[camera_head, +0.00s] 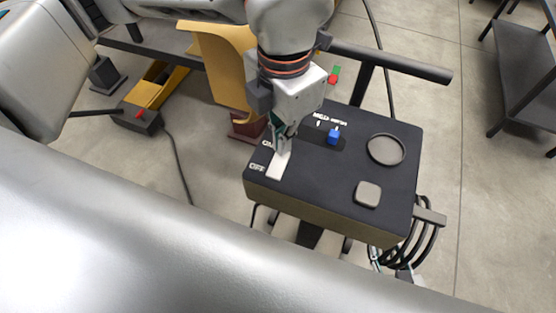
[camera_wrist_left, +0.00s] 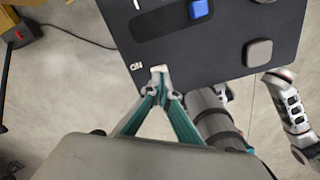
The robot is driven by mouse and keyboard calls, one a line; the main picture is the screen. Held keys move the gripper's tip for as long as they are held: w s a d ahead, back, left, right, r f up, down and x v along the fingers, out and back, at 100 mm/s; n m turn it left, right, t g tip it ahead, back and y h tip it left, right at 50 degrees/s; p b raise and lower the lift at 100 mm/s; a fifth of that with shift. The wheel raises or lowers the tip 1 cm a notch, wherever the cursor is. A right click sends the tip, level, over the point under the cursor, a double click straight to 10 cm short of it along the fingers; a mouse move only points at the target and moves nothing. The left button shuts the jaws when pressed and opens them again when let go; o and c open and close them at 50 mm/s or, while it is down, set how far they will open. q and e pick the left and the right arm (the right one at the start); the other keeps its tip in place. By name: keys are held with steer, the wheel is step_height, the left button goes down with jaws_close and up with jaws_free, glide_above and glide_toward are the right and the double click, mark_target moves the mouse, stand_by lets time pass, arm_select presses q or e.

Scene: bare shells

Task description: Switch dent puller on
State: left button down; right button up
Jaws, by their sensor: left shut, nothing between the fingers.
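The dent puller is a box with a black top panel (camera_head: 330,190); the panel also shows in the left wrist view (camera_wrist_left: 215,50). A pale rocker switch (camera_head: 277,168) sits near its left edge, with an ON label, partly covered, and an OFF label (camera_head: 257,167) beside it. My left gripper (camera_head: 283,148) is shut and empty, pointing down at the ON end of the switch. Its fingertips (camera_wrist_left: 160,70) meet beside the ON label (camera_wrist_left: 136,66) in the left wrist view. I cannot tell whether they touch the switch. The gripper hides part of the switch.
The panel also carries a blue knob (camera_head: 333,137) in a dark slot, a round ring (camera_head: 386,149) and a grey square pad (camera_head: 367,194). A dark bar (camera_head: 400,63) runs behind the box. Cables (camera_head: 415,245) hang at its right. A shelf (camera_head: 525,90) stands far right.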

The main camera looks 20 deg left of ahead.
arm_select(q)
steer(key=shift+f+b, duration=0.75)
steer(key=shift+f, duration=0.4)
stand_by(1.1)
steer(key=shift+r+p, duration=0.9)
steer(key=shift+r, duration=0.95)
steer(key=shift+r+p, duration=0.75)
steer(key=shift+r, duration=0.95)
